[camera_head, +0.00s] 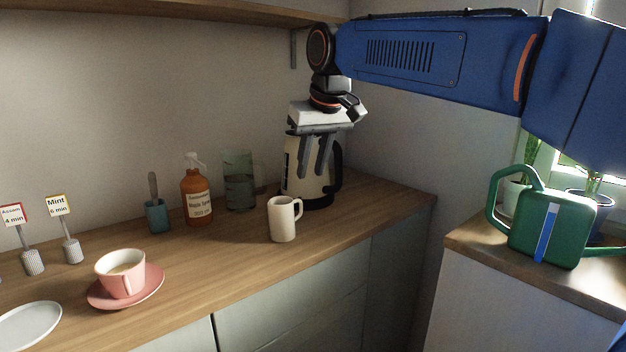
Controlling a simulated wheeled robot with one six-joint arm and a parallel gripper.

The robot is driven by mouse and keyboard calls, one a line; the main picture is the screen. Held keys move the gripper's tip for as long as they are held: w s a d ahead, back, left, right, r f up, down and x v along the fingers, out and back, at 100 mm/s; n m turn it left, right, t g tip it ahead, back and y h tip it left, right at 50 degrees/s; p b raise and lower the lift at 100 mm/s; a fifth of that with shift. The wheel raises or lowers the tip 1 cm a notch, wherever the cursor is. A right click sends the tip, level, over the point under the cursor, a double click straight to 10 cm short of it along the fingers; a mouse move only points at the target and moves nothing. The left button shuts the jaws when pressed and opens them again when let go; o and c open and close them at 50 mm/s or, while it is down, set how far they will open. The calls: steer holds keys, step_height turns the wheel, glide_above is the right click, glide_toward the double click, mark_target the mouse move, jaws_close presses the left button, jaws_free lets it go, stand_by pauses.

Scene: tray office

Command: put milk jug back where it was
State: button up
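A small cream jug (283,220), which I take for the milk jug, stands upright on the wooden counter (215,262) near its front edge, with its handle on the right. My gripper (311,172) points down above and slightly right of the jug, clear of it. Its two dark fingers are apart, with a cream strip of the kettle (296,185) showing between them. Nothing is held between the fingers. The gripper covers much of the kettle's upper part.
Left of the jug are a glass pitcher (239,185), a brown syrup bottle (196,196), a teal cup with a spoon (157,217), and a pink cup (122,275) on a saucer (98,297). A green watering can (550,232) stands on the right-hand ledge. A shelf (170,10) overhangs the counter.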

steer(key=shift+s+d+r, duration=0.1)
steer(key=shift+s+d, duration=0.05)
steer(key=s+d+f+m+h, duration=0.1)
steer(key=s+d+f+m, duration=0.1)
steer(key=s+d+f, duration=0.9)
steer(key=s+d+f+m, duration=0.2)
steer(key=s+d+f, duration=1)
steer(key=s+f, duration=0.5)
steer(key=shift+s+f+m+t+h, duration=0.3)
steer(key=shift+s+h, duration=0.1)
steer(key=shift+s, duration=0.2)
steer(key=shift+r, duration=0.1)
